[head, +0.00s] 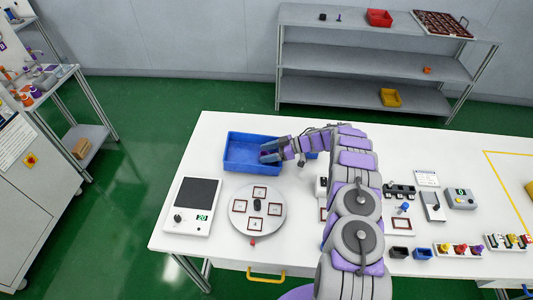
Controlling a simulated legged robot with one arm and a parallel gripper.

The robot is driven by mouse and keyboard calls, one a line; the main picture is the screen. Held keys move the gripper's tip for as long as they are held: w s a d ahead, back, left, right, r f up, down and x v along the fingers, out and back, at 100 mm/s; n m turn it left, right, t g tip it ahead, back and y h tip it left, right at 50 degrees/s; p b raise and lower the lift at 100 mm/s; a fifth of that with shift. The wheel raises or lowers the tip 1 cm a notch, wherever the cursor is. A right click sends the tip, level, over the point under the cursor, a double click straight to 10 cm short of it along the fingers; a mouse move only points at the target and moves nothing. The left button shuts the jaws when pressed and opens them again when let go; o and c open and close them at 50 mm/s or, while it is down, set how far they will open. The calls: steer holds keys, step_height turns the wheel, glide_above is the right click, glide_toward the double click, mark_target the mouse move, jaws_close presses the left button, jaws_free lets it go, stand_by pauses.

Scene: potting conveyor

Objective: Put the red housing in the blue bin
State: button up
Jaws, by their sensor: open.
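The blue bin (239,165) is an open tray at the back left of the white table. My gripper (267,153) reaches from the right to over the right part of the bin, its jaws open. A small reddish patch shows at the jaws; I cannot tell whether it is the red housing or part of the gripper. My arm hides part of the table's middle and a second blue container (312,155) behind the gripper.
A round turntable (242,222) with several dark red-framed squares stands in front of the bin. A scale-like device (193,207) is at the left. Small fixtures and coloured parts (458,249) fill the right side. A shelf (350,66) with a red tray (379,18) stands behind.

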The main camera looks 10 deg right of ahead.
steer(key=p+v, duration=0.1)
steer(key=v, duration=1.1)
steer(key=w+r+m+t+h, duration=0.2)
steer(key=w+r+t, duration=0.3)
steer(key=w+r, duration=0.5)
steer(key=w+r+m+t+h, duration=0.25)
steer(key=w+r+t, duration=0.25)
steer(key=r, duration=0.9)
steer(key=s+d+r+m+t+h, duration=0.1)
steer(key=s+r+m+h, duration=0.1)
steer(key=r+m+h, duration=0.3)
steer(key=s+d+r+m+t+h, duration=0.1)
steer(key=s+d+r+h, duration=0.1)
steer(key=r+h, duration=0.3)
steer(key=s+a+f+m+g, duration=0.1)
steer(key=s+a+f+g, duration=0.2)
steer(key=s, duration=1.7)
steer(key=s+a+f+m+g+b, duration=0.1)
steer(key=s+a+f+g, duration=0.3)
steer(key=s, duration=1.6)
steer(key=s+a+f+m+g+y, duration=0.1)
steer(key=s+a+f+g, duration=0.3)
steer(key=s, duration=1.7)
steer(key=a+g, duration=0.4)
steer(key=g, duration=0.1)
steer(key=shift+a+g+b, duration=0.25)
steer(key=shift+g+b, duration=0.05)
steer(key=shift+b, duration=0.1)
